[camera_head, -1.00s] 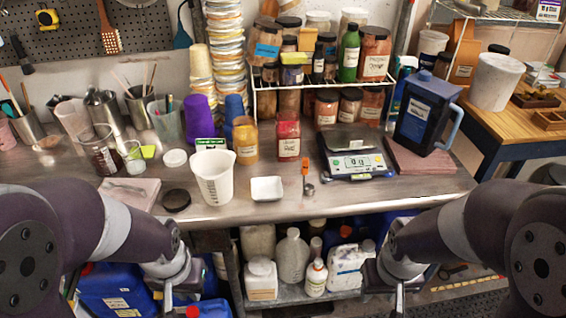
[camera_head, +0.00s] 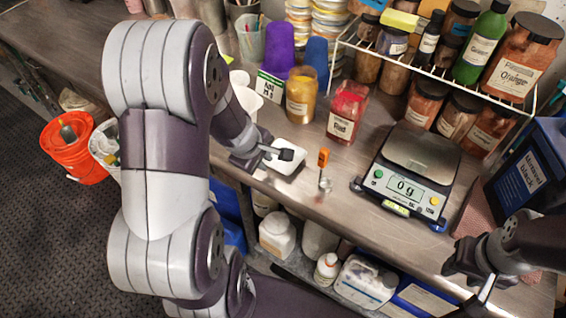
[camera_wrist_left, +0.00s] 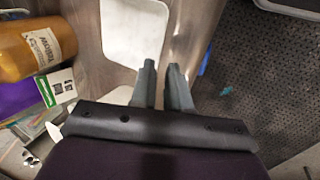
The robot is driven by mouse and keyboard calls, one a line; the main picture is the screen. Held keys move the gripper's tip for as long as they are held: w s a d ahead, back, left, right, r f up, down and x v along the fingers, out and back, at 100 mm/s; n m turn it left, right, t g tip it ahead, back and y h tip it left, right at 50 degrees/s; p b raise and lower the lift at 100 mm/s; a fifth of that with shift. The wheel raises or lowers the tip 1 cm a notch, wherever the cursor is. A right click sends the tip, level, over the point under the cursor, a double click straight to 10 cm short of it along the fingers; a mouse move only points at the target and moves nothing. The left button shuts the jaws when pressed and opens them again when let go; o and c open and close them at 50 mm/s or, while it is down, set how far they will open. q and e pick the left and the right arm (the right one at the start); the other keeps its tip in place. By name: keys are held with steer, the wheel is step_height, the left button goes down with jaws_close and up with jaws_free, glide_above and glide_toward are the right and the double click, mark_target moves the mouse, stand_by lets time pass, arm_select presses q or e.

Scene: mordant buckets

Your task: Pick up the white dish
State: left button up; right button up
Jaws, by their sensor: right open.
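The white dish (camera_head: 283,165) sits upright on the steel bench near its front edge. It also shows in the left wrist view (camera_wrist_left: 132,38), ahead of the fingers. My left gripper (camera_head: 278,153) is over the dish's near side and hides part of it. In the left wrist view its two fingers (camera_wrist_left: 162,72) are apart with a narrow gap, at the dish's edge; I cannot tell whether they touch it. My right gripper (camera_head: 484,290) is open and empty at the lower right, off the bench front.
An orange-handled tool (camera_head: 323,168) stands right of the dish, and a scale (camera_head: 405,180) reading 0 g beyond it. Jars of yellow (camera_head: 300,95) and red (camera_head: 346,112) powder stand behind. A white beaker (camera_head: 248,100) is partly hidden by my left arm.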

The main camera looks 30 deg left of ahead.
mark_target(269, 165)
arm_select(q)
steer(key=b+x, duration=0.1)
steer(key=x, duration=0.3)
steer(key=shift+w+d+r, duration=0.1)
steer(key=shift+w+d, duration=0.05)
steer(key=shift+d, duration=0.05)
steer(key=shift+a+r, duration=0.1)
jaws_close()
